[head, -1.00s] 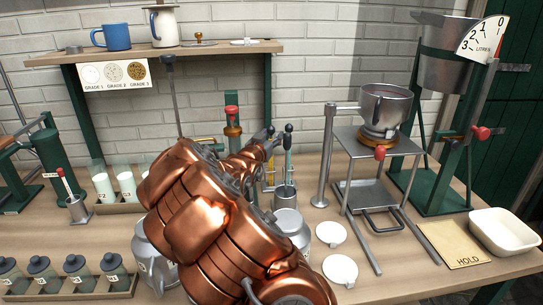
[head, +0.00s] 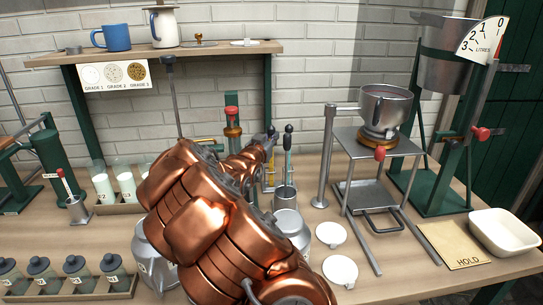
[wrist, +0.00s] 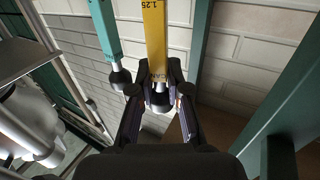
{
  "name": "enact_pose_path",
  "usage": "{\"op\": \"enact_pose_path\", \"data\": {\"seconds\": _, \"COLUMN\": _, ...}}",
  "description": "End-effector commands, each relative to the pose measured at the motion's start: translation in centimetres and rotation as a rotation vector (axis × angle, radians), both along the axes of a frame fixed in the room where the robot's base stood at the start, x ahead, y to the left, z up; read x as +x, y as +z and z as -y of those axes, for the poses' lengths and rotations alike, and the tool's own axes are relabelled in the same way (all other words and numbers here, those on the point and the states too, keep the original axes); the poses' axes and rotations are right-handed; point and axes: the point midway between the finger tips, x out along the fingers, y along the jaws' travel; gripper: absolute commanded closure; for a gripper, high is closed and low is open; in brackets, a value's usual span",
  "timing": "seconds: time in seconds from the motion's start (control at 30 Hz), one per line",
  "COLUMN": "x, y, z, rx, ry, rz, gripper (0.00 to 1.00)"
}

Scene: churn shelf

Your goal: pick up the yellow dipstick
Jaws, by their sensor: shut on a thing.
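The yellow dipstick (wrist: 155,38) runs upright through the middle of the wrist view, with a dark number marking on it. My gripper (wrist: 160,84) is shut on it at its dark end piece. In the head view my gripper (head: 268,143) is mostly hidden behind my copper arm, and only a little of the yellow dipstick (head: 269,177) shows below it. A teal dipstick (head: 288,160) with a black knob stands just to the right in a metal cup (head: 286,196). The teal dipstick (wrist: 104,30) is left of the yellow one in the wrist view, apart from my fingers.
A metal stand (head: 375,145) holding a bowl (head: 386,105) is close on the right. A shelf (head: 210,49) with a blue mug (head: 116,36) runs along the wall. Milk cans and two white discs are near my arm. A hold mat (head: 452,246) lies at the right.

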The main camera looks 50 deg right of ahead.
Motion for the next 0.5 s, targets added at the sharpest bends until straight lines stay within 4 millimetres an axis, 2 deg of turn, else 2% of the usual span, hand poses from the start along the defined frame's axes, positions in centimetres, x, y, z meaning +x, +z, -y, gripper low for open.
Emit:
{"op": "enact_pose_path", "data": {"seconds": 0.27, "x": 0.0, "y": 0.8, "z": 0.0, "rx": 0.000, "ry": 0.000, "rz": 0.003, "gripper": 1.00}}
{"op": "enact_pose_path", "data": {"seconds": 0.37, "x": 0.0, "y": 2.1, "z": 0.0, "rx": 0.001, "ry": -0.001, "rz": 0.005, "gripper": 1.00}}
{"op": "enact_pose_path", "data": {"seconds": 0.5, "x": -0.1, "y": 5.2, "z": 0.0, "rx": -0.002, "ry": -0.002, "rz": 0.007, "gripper": 1.00}}
